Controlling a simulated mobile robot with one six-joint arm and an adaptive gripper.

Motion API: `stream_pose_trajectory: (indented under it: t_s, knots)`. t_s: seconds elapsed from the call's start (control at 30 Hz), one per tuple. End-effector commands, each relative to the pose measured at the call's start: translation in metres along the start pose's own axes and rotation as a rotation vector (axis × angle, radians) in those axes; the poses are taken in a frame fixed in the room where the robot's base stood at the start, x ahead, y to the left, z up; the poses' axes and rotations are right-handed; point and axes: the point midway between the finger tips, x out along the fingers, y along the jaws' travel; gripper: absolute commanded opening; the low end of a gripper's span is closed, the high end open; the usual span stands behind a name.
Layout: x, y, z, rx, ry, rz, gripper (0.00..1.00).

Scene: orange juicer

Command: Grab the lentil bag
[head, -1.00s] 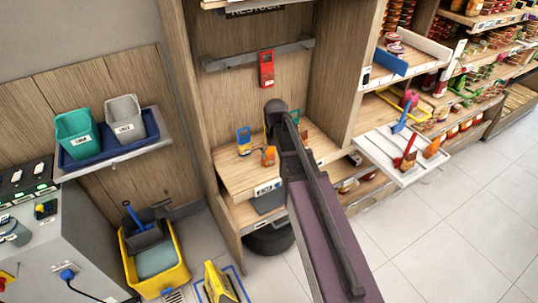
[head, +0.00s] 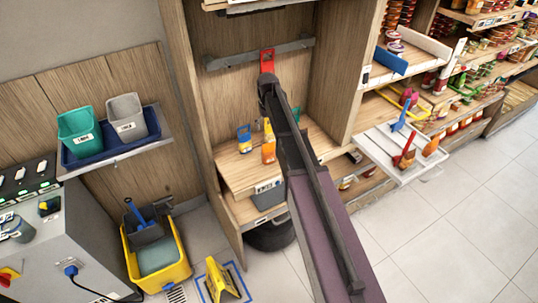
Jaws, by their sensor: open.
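I cannot tell for sure which item is the lentil bag. A red packet (head: 267,56) hangs on the rail at the back of the wooden bay, its lower part hidden by my arm. On the shelf below stand a blue and yellow packet (head: 244,138) and an orange packet (head: 268,151), which is close beside my arm in the picture. A yellow shape (head: 268,128) shows just above the orange packet, too small to make out. A green item (head: 295,116) shows partly behind my arm. My gripper is not visible; my own arm hides that area.
Wooden side panels bound the bay. A white tray (head: 378,149) with brightly coloured tools juts out at right. A shelf (head: 168,143) with teal and grey bins is at left. A yellow bucket (head: 183,268) and yellow floor sign (head: 229,278) stand below. The right floor is clear.

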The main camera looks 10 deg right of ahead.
Motion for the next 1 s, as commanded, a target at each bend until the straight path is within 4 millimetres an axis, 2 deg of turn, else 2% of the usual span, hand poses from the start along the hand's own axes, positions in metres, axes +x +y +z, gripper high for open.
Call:
stream_pose_trajectory:
  t_s: [1.0]
  knots:
    - [0.073,0.002,0.000,0.002,0.000,0.000,1.00]
